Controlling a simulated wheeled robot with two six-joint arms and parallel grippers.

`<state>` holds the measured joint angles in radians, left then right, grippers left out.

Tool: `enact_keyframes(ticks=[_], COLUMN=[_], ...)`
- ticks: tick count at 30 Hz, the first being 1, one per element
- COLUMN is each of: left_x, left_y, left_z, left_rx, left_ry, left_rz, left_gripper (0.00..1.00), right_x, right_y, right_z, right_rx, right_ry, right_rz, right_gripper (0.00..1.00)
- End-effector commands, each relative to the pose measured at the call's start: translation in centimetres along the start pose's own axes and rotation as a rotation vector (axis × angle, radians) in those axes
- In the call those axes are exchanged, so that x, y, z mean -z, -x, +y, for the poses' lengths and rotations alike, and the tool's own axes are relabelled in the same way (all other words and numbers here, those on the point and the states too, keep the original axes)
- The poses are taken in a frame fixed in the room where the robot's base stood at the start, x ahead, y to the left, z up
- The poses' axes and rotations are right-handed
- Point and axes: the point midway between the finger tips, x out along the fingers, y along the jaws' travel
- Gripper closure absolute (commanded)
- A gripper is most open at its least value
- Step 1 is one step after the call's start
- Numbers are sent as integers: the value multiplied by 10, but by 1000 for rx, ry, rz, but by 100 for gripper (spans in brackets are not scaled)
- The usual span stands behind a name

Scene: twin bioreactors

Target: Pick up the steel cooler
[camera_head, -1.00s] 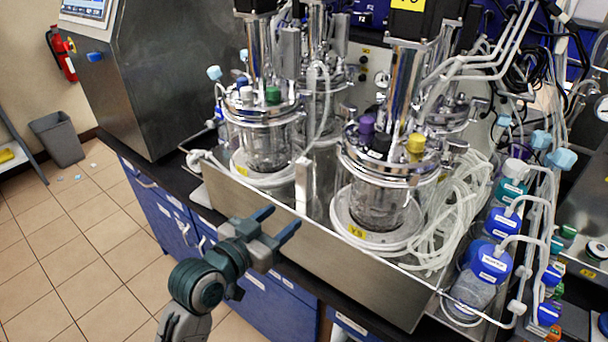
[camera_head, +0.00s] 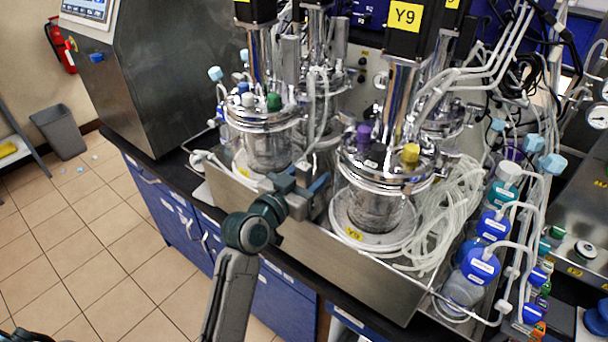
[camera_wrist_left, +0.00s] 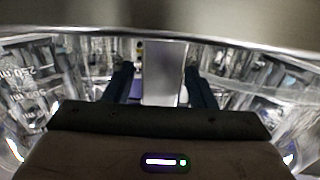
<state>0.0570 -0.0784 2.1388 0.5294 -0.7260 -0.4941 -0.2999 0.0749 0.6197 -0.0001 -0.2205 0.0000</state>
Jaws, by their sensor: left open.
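The steel cooler, seen as a narrow upright steel block (camera_wrist_left: 165,72), stands between the two fingers of my left gripper (camera_wrist_left: 163,85) in the left wrist view. I see gaps beside the block, so the fingers do not look closed on it. In the head view my left gripper (camera_head: 302,182) is open over the front wall of the steel tray, between the two front glass vessels, and mostly hides the block. My right gripper is not in view.
A left glass vessel (camera_head: 266,148) and a right glass vessel (camera_head: 376,205) stand close on either side in the steel tray (camera_head: 350,285). Clear tubing (camera_head: 450,215) and blue-capped bottles (camera_head: 480,266) crowd the right.

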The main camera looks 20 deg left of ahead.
Motion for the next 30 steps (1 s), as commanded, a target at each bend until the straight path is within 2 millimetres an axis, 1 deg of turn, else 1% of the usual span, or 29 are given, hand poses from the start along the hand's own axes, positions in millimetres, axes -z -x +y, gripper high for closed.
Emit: enact_keyframes(ticks=[7,9,11,12,15,24,26,30], left_x=[0,0,0,0,0,1,4,15], left_y=[-2,-2,-2,-2,-2,-2,-2,-2], left_z=[0,0,0,0,0,0,0,0], left_rx=[0,0,0,0,0,0,0,0], left_ry=[-1,-1,-1,-1,-1,-1,-2,-3], left_rz=[1,1,1,1,0,2,3,6], left_gripper=[49,63,75,82,100,100,100,100], right_x=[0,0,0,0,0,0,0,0], right_y=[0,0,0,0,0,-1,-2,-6], right_z=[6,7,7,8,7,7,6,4], right_rx=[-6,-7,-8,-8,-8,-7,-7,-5], right_ry=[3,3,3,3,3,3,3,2], right_rz=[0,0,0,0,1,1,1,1], right_gripper=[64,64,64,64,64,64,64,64])
